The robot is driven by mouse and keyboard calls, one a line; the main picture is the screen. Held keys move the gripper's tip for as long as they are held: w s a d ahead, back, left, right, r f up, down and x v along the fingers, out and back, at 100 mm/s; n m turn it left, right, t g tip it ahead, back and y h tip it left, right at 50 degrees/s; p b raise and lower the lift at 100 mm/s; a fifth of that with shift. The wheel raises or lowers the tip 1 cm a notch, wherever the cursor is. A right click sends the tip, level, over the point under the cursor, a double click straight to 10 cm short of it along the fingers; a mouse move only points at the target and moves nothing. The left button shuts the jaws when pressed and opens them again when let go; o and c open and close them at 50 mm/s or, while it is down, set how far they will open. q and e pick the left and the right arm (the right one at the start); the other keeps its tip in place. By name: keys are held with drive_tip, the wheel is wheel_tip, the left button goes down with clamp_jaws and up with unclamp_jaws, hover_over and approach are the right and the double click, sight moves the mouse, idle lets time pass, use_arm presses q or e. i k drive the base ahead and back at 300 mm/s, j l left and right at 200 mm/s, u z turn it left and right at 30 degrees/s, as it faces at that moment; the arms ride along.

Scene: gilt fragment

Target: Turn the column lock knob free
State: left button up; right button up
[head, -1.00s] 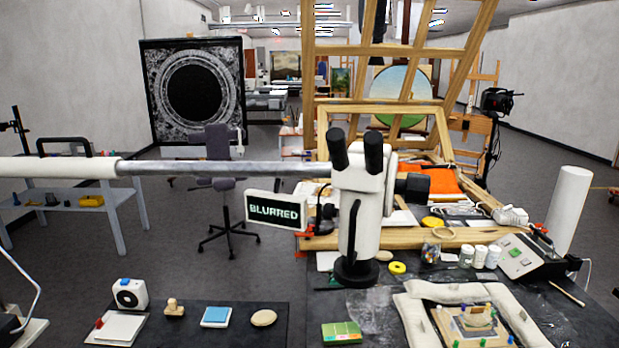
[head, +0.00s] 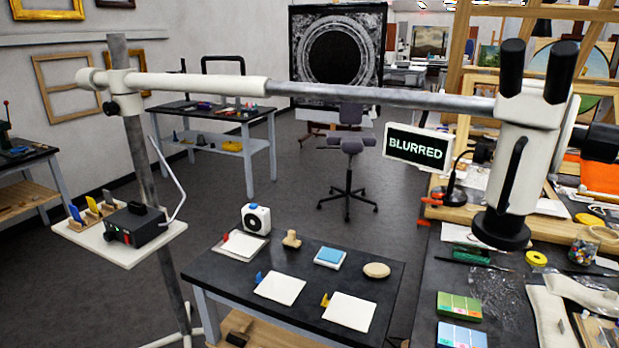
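A grey metal column (head: 148,165) rises on the left from a white-footed stand. A white clamp joint (head: 108,80) ties it to the horizontal boom (head: 400,97). A small black knob (head: 110,107) sits at the lower left of this joint, beside the column; I cannot tell whether it is tight or loose. The boom carries a white microscope head (head: 522,150) with black eyepieces on the right. A sign reading "BLURRED" (head: 417,147) hangs beside the head. Neither of my grippers is in view.
A shelf on the column holds a black box (head: 136,225) with a pale cable. A dark side table (head: 230,275) carries white pads, a stamp and a white device. The workbench (head: 420,290) lies right. Open floor (head: 310,215) lies behind the side table.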

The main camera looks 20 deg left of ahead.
sight(110, 107)
drive_tip(key=u, duration=1.75)
